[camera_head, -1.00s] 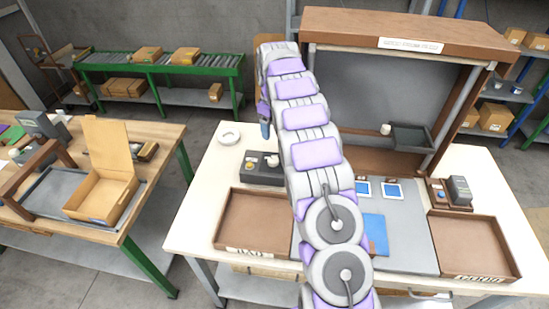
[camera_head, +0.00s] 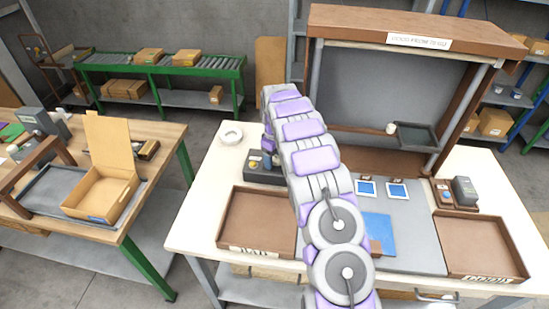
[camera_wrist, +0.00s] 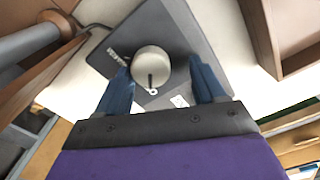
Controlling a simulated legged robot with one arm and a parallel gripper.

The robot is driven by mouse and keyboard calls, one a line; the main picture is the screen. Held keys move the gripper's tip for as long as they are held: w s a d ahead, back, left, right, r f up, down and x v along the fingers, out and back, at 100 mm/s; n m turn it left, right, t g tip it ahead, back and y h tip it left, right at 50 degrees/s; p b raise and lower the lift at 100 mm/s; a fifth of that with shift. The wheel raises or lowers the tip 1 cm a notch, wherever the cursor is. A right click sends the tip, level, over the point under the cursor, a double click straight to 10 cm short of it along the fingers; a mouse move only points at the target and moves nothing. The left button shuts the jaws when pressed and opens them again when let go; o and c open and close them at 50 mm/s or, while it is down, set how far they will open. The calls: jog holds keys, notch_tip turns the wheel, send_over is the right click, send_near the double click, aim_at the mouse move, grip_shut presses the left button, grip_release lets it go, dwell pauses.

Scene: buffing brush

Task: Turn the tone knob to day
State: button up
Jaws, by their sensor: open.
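A round light-grey knob (camera_wrist: 151,67) with a dark pointer line stands on a dark grey control box (camera_wrist: 183,27) in the wrist view. A small white ring mark lies by the pointer's end, and pale lettering too small to read lies left of the knob. My gripper (camera_wrist: 160,70) is open, with one blue finger on each side of the knob. I cannot tell whether the fingers touch it. In the head view, the control box (camera_head: 250,174) sits on the white table, partly hidden behind my arm, and the knob cannot be made out.
A brown tray (camera_head: 224,224) lies in front of the box, and a white ring-shaped dish (camera_head: 231,134) behind it. A brown-framed booth (camera_head: 400,30) stands at the back. Another brown tray (camera_head: 482,247) and a small device (camera_head: 464,190) are at right.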

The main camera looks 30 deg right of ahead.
jog(key=shift+d+f, duration=0.1)
jog(key=shift+d, duration=0.6)
jog(key=shift+c, duration=0.4)
jog(key=shift+d, duration=0.25)
jog(key=shift+c, duration=1.4)
jog(key=shift+a, duration=0.55)
jog(key=c, duration=0.5)
jog(key=shift+d, duration=0.15)
jog(key=shift+c, duration=1)
